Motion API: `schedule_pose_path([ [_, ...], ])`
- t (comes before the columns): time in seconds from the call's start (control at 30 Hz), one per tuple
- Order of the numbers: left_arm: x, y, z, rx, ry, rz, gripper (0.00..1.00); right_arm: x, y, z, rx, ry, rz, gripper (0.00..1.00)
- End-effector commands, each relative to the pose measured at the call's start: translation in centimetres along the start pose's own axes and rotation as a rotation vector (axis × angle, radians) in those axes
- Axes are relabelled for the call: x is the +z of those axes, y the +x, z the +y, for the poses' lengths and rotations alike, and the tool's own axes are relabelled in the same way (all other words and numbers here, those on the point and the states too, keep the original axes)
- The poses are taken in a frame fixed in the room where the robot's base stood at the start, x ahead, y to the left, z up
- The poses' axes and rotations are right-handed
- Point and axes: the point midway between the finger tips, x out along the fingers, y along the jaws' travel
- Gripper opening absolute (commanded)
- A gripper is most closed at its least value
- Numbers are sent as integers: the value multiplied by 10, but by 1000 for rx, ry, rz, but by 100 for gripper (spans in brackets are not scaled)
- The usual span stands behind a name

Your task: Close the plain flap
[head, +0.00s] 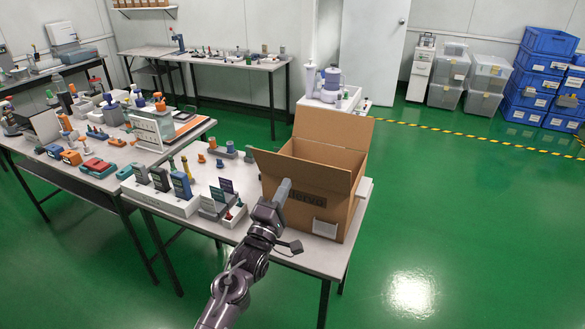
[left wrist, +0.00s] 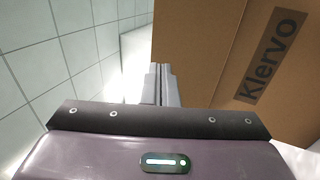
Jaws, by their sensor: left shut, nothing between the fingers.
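An open cardboard box (head: 333,205) stands on the near table. One brown flap (head: 335,129) stands up at its far side, and another flap (head: 300,172) sticks out along the near side. I cannot tell for sure which one is the plain flap. The near wall carries dark lettering, and "Klervo" reads clearly on the box in the left wrist view (left wrist: 222,75). My left gripper (head: 284,187) is shut and empty, in front of the near wall, just below the near flap. In the left wrist view its fingertips (left wrist: 163,72) overlap the box's edge; contact is unclear.
The near table (head: 315,258) also holds handheld testers (head: 181,186) in a white rack and small parts left of the box. A second table with tools (head: 85,165) adjoins at left. Green floor is clear at right, with blue crates (head: 535,80) at the back.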

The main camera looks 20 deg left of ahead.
Motion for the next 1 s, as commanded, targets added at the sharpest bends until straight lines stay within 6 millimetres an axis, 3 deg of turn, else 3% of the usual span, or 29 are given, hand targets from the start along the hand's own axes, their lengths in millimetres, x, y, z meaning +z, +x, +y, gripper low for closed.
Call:
schedule_pose_path([
  [0.1, 0, 26, 3, 1, 1, 0, 0, -1, -9, 0, 0, 0, 0, 58],
  [0.33, 0, 51, 0, -2, 0, -1, 0, -2, -17, 0, 0, 0, 0, 58],
  [0.83, 0, 56, 0, -4, 0, 0, 0, -2, -18, -1, -1, 1, 0, 58],
  [1.0, 0, 61, 4, -31, 0, 1, 0, -3, -29, -2, -2, 1, 1, 58],
])
